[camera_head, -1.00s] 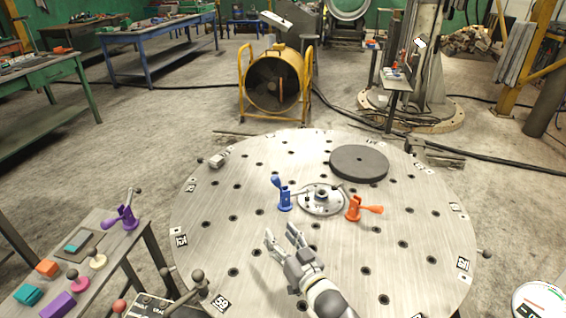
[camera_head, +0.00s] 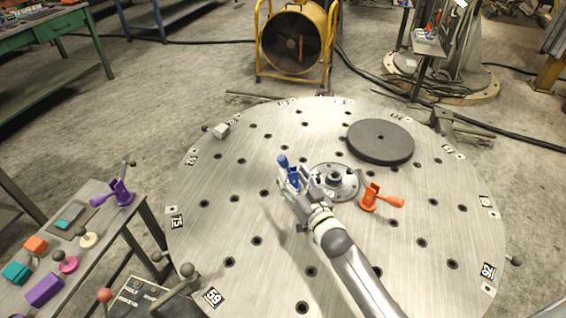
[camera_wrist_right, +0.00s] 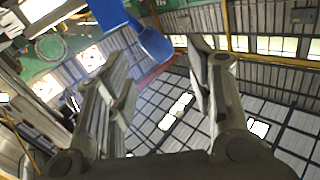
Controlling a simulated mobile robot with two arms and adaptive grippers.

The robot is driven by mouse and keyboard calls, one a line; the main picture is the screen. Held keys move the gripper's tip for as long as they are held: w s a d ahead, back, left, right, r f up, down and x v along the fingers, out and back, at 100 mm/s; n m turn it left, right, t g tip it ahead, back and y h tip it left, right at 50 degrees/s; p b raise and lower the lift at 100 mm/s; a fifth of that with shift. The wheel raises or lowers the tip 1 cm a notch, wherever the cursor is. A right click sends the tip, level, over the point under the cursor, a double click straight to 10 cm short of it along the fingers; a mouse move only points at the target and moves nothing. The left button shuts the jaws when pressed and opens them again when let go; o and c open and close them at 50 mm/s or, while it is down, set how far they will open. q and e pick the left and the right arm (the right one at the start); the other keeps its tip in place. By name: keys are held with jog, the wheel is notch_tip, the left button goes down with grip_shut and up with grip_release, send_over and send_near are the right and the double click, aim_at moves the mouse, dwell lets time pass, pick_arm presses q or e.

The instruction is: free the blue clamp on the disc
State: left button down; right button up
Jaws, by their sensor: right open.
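The blue clamp (camera_head: 283,160) stands on the large round metal table (camera_head: 240,210), at the left edge of the small flanged disc (camera_head: 347,190). Its lower part is largely hidden behind my right gripper (camera_head: 289,181). My right gripper is at the clamp, its fingers apart. In the right wrist view, the blue clamp (camera_wrist_right: 153,42) shows at the top, beyond the open fingers (camera_wrist_right: 160,70). I cannot tell whether a finger touches it. An orange clamp (camera_head: 370,197) stands at the right side of the small disc. My left gripper is not in view.
A dark round plate (camera_head: 380,142) lies on the table behind the small disc. A side bench at left holds a purple clamp (camera_head: 119,193) and several coloured pieces. A lever panel (camera_head: 140,296) is at the lower left.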

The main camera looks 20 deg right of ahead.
aim_at(285, 165)
jog(key=w+b, duration=0.1)
jog(key=w, duration=0.3)
jog(key=w+b, duration=0.1)
jog(key=w, duration=0.1)
jog(key=shift+a+f+b, duration=0.25)
jog(key=shift+a+b, duration=0.05)
jog(key=shift+b, duration=0.05)
jog(key=shift+w+a+r+b, duration=0.1)
jog(key=shift+w+b, duration=0.25)
jog(key=shift+w, duration=0.55)
grip_shut()
